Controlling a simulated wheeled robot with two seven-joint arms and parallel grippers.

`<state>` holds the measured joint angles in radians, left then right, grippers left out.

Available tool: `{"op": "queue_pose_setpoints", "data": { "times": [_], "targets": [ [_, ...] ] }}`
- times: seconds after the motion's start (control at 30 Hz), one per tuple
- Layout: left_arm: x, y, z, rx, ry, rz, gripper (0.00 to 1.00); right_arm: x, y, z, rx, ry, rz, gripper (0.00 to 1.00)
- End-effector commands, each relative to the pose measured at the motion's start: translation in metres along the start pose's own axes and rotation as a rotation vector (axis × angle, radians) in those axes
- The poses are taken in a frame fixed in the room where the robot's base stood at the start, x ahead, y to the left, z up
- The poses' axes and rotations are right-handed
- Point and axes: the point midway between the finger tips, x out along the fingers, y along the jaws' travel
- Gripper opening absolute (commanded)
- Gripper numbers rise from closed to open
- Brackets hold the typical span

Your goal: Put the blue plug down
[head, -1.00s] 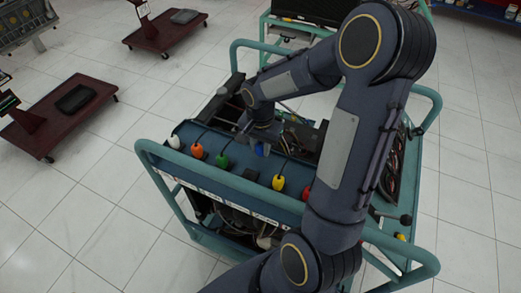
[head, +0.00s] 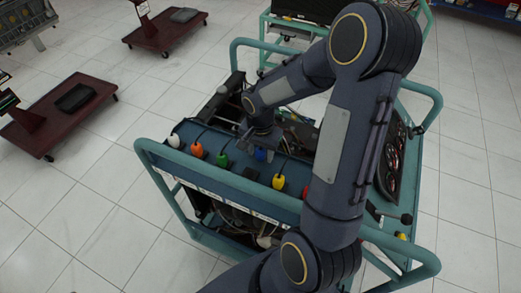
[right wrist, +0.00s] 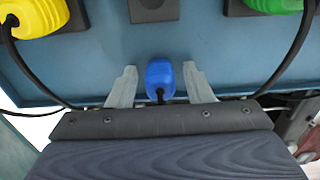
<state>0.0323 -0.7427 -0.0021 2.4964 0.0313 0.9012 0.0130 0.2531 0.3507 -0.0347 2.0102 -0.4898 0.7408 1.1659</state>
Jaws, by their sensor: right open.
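The blue plug (right wrist: 160,78) stands at the blue panel (right wrist: 200,50) between my right gripper's two fingers. My right gripper (right wrist: 159,70) is open, with a small gap visible on each side of the plug. A black cable leaves the plug's near end. In the head view, a bit of the blue plug (head: 261,155) shows under my right gripper (head: 262,148), over the teal cart's panel top; the fingers are mostly hidden there. My left gripper is not in view.
White (head: 174,141), orange (head: 197,151), green (head: 222,160), yellow (head: 278,182) and red (head: 307,192) plugs line the panel. Teal rails (head: 200,177) frame the cart. Yellow (right wrist: 40,14) and green (right wrist: 270,5) plugs flank the blue one in the wrist view.

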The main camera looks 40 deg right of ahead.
Motion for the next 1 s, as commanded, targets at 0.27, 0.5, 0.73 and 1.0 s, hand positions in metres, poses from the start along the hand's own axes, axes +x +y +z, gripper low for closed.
{"op": "queue_pose_setpoints", "data": {
  "times": [0.27,0.5,0.73,1.0],
  "targets": [
    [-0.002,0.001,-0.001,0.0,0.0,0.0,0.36,-0.026,-0.001,-0.001,-0.001,0.005,-0.004,0.46],
    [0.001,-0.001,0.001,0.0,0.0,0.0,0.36,-0.079,-0.001,-0.001,0.0,0.005,-0.006,0.46],
    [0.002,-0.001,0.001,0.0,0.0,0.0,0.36,-0.114,-0.001,0.0,-0.001,0.002,-0.002,0.46],
    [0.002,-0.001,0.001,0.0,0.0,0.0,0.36,-0.142,0.015,0.028,-0.143,-0.002,-0.098,0.46]
  ]
}}
